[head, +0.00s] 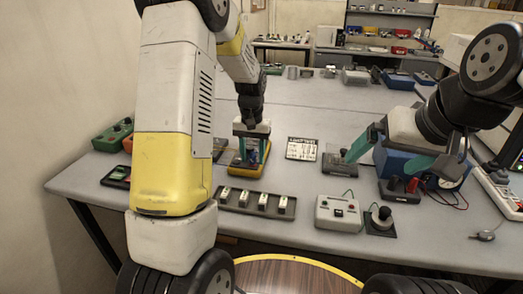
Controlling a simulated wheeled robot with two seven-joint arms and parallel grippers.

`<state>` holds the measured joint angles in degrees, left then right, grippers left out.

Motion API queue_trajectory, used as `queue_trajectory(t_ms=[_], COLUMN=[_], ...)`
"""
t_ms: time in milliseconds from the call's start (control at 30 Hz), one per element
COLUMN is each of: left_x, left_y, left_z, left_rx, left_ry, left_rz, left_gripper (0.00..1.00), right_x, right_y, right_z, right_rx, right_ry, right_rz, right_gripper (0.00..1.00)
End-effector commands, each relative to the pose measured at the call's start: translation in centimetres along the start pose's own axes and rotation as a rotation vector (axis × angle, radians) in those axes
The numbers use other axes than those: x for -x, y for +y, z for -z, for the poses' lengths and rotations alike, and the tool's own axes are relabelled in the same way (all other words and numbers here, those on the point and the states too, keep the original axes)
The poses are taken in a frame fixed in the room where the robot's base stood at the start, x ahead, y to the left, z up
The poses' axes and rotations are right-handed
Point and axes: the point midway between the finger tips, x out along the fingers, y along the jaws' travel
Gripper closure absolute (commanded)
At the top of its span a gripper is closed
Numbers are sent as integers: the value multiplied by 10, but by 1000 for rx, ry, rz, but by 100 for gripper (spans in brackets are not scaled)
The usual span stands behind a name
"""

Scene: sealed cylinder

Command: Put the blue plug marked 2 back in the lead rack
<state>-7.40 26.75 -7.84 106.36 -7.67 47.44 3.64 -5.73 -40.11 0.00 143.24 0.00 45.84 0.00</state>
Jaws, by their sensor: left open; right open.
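My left gripper (251,158) is open, with teal fingers pointing down over a yellow-edged device (249,170) on the bench. Something dark blue shows between its fingers; I cannot tell whether it is the blue plug, and no mark 2 is readable. My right gripper (384,163) is open above the bench at the right, its teal fingers spread in front of a blue box (393,165). A dark block with black and red plugs (399,192) stands just below the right gripper; I cannot tell whether this is the lead rack.
A dark strip with several pale blocks (256,203) lies near the front edge. A printed card (302,149) lies mid-bench.

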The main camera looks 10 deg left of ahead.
Motion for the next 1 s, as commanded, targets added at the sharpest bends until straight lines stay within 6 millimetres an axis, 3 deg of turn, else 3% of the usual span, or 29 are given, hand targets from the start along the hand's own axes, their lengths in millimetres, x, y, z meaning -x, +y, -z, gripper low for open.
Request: queue_trajectory(t_ms=[667, 867, 900, 1000], left_x=[0, 0, 0, 0], left_y=[0, 0, 0, 0], left_z=[0, 0, 0, 0], left_rx=[0, 0, 0, 0], left_ry=[0, 0, 0, 0], left_rz=[0, 0, 0, 0], left_gripper=[56, 96, 100, 100], right_x=[0, 0, 0, 0], right_y=[0, 0, 0, 0], right_z=[0, 0, 0, 0], right_rx=[0, 0, 0, 0], right_ry=[0, 0, 0, 0], right_rz=[0, 0, 0, 0], right_gripper=[0, 0, 0, 0])
